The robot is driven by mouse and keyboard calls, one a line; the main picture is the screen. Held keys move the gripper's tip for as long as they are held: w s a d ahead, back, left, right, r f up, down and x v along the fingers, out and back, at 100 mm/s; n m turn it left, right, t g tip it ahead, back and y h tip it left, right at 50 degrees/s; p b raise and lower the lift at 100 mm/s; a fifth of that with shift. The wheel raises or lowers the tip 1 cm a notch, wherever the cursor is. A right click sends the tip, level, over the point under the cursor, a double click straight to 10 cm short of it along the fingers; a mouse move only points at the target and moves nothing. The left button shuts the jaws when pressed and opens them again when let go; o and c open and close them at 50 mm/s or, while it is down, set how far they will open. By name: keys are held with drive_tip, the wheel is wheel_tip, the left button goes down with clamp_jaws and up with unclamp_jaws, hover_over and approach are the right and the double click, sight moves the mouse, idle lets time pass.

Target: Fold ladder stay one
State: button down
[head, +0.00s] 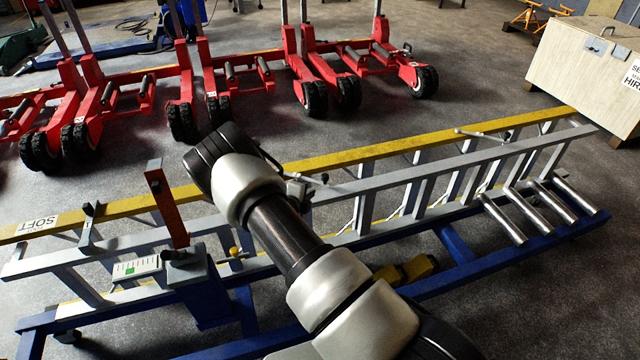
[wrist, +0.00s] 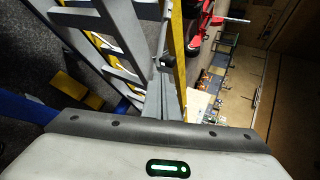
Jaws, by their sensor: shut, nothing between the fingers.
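A ladder lies on its side, with a yellow section (head: 350,157) behind and a grey section (head: 400,182) in front. A thin grey stay (head: 483,134) with a dark joint bridges the two sections at the right. Another stay or bracket (head: 318,180) shows partly beside my arm near the middle; my arm hides much of it. Which one is stay one I cannot tell.
The ladder lies on a blue frame (head: 460,245) with steel rollers (head: 502,218) at right. A red upright lever (head: 167,205) stands left of my arm. Red wheeled jacks (head: 235,75) stand behind, and a wooden crate (head: 575,75) at back right. Floor between is clear.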

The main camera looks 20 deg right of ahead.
sight(324, 180)
drive_tip(key=x, duration=0.3)
drive_tip(key=b+x, duration=0.1)
drive_tip(key=x, duration=0.2)
drive_tip(key=r+x, duration=0.1)
drive_tip(key=x, duration=0.2)
drive_tip(key=shift+w+d+b, duration=0.35)
drive_tip(key=shift+b, duration=0.05)
drive_tip(key=shift+w+d, duration=0.3)
drive_tip(key=shift+w, duration=0.1)
